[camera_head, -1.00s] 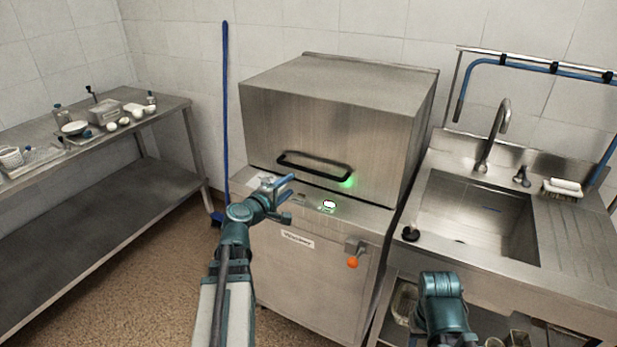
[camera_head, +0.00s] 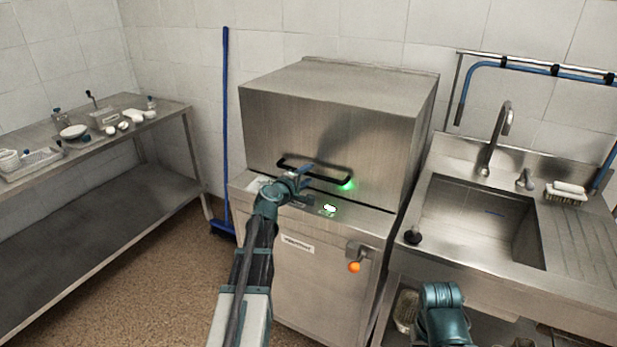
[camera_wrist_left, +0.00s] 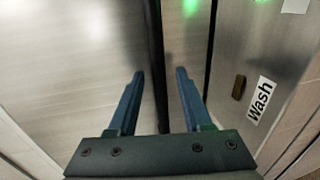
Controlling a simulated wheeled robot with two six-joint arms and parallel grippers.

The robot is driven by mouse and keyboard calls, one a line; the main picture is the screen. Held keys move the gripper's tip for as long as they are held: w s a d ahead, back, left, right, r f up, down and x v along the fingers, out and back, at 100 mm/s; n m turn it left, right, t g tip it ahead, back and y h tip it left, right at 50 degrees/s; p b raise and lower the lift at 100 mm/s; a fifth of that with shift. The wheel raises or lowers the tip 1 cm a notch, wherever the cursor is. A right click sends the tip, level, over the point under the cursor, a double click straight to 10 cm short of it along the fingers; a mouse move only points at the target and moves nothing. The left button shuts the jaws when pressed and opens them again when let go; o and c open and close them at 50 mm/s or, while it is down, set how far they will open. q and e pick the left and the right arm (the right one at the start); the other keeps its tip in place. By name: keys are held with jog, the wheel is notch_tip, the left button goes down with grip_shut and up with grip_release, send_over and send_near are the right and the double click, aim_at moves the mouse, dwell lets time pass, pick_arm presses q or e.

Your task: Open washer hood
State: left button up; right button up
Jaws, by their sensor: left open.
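The washer is a steel box with a closed hood (camera_head: 330,115) over a lower cabinet (camera_head: 310,265). A black bar handle (camera_head: 325,179) runs across the lower front of the hood. The fingers look apart from the bar. My right arm shows at the bottom right, but its fingers are not visible.
A green light (camera_head: 347,185) glows beside the handle. An orange knob (camera_head: 354,267) sticks out of the cabinet front. A sink (camera_head: 480,215) stands close on the right. A steel shelf table (camera_head: 165,112) with dishes is at the left, and a blue pole (camera_head: 226,120) leans between.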

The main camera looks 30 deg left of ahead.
pick_arm(q)
jog(key=shift+w, duration=0.45)
grip_shut()
dwell(1.2)
